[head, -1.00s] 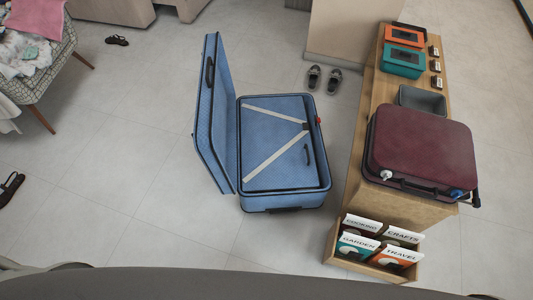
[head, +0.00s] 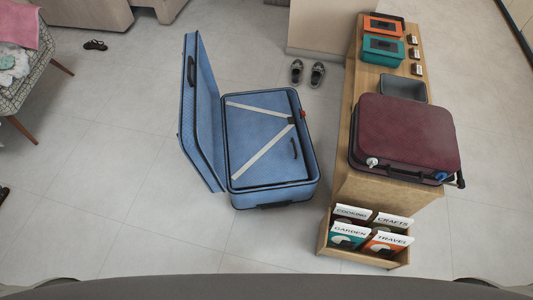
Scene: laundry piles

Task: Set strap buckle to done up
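An open blue suitcase (head: 268,174) lies on the floor in the middle of the head view. Its lid (head: 199,120) stands up on the left side. Two pale straps (head: 262,152) run slantwise across the inside and meet near the right edge. A small red piece, which looks like the strap buckle (head: 303,114), sits at the right rim near where the straps meet. It is too small to tell whether it is fastened. Neither of my grippers is in view.
A wooden bench (head: 352,120) on the right carries a maroon suitcase (head: 405,133), a grey bin (head: 402,88) and teal and orange boxes. A file crate (head: 324,238) stands at its near end. Shoes (head: 317,74) lie behind. Floor to the left is mostly clear.

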